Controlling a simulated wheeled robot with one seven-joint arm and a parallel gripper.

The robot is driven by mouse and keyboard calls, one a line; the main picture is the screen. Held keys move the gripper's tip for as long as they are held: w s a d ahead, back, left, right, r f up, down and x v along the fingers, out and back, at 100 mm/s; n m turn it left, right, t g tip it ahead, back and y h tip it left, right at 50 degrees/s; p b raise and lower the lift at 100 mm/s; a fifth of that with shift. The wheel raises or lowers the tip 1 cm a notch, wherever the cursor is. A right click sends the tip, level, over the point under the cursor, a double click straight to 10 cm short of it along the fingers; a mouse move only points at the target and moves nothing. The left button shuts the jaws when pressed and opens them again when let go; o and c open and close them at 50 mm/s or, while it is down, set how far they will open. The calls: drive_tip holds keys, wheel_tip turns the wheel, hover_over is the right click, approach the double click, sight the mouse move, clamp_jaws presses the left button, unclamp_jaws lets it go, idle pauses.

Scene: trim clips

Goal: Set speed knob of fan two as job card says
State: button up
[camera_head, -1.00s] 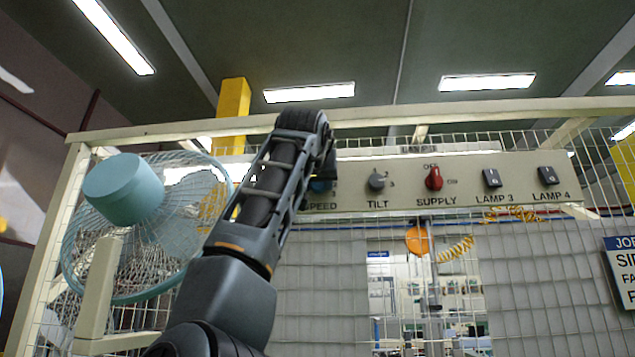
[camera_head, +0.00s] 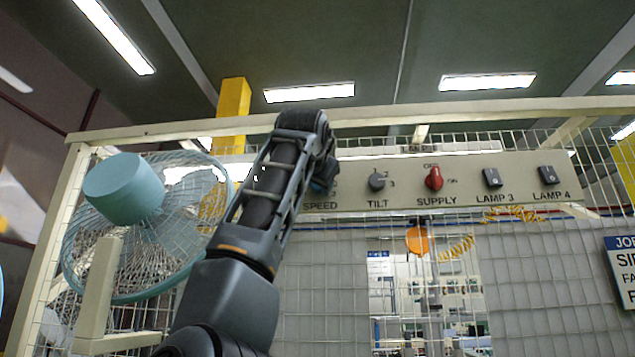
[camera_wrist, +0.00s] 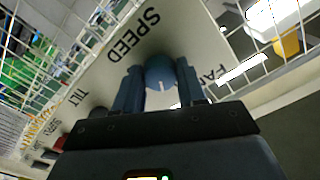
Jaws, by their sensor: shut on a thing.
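The speed knob (camera_wrist: 161,74) is round and blue, with a pale pointer line, and sits by the SPEED label on the switch panel. In the wrist view my gripper (camera_wrist: 160,82) is shut on it, one blue finger on each side. In the head view my gripper (camera_head: 323,182) is at the panel's left part and mostly hides the knob and its scale. The panel (camera_head: 460,198) also carries TILT. The job card (camera_head: 622,262) is cut off at the right edge, so its full text cannot be read.
Close to the right of my gripper is the grey tilt knob (camera_head: 377,181). Further right are the red supply knob (camera_head: 434,179), the lamp 3 switch (camera_head: 492,178) and the lamp 4 switch (camera_head: 548,175). Wire mesh lies below the panel.

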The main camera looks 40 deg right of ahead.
drive_tip(key=shift+m, duration=0.6)
drive_tip(key=o, duration=1.1)
drive_tip(key=shift+c, duration=0.2)
drive_tip(key=b+v, duration=0.2)
drive_tip(key=v, duration=0.5)
drive_tip(key=shift+s+a, duration=0.25)
drive_tip(key=shift+a, duration=0.1)
